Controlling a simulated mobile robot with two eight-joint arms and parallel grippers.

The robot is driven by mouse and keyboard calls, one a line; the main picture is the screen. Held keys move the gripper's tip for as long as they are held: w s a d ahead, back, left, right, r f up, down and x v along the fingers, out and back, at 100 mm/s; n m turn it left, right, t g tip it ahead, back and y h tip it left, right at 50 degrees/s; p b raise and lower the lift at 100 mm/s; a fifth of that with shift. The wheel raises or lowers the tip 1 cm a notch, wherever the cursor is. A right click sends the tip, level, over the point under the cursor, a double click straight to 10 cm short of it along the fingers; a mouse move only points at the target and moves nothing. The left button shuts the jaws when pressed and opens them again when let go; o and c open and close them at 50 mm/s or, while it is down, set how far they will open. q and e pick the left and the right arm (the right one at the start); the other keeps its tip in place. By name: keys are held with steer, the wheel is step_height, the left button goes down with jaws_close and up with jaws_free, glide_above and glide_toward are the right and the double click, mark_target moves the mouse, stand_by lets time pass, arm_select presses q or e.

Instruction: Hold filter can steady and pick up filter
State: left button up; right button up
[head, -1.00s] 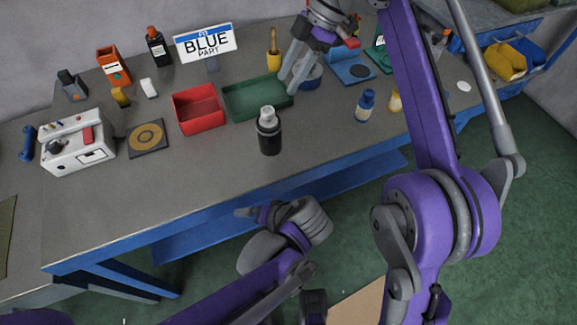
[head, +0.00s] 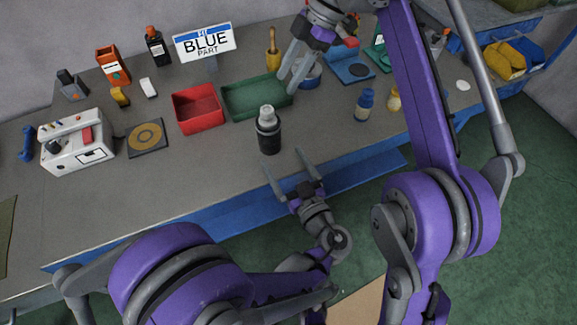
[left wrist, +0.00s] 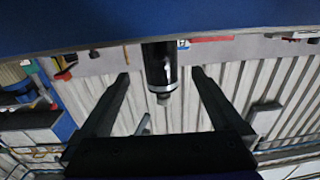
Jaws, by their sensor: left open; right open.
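The black filter can (head: 269,141) stands upright near the table's front edge, with the pale grey filter (head: 266,113) showing at its top. My left gripper (head: 283,159) is open and empty at the front edge, just short of the can. In the left wrist view the picture is upside down; the can (left wrist: 158,62) appears between the two open fingertips (left wrist: 160,76), its grey top pointing down. My right gripper (head: 286,88) is open above the right end of the green tray, behind and to the right of the can. Neither gripper touches the can.
A red bin (head: 198,120) and the green tray (head: 243,104) lie behind the can. A blue-capped bottle (head: 364,106) and a small yellow bottle (head: 393,100) stand to the right. The grey table (head: 150,190) is bare to the front left.

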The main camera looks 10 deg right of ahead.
mark_target(274, 144)
arm_select(q)
steer(key=x, duration=0.9)
steer(key=shift+w, duration=0.15)
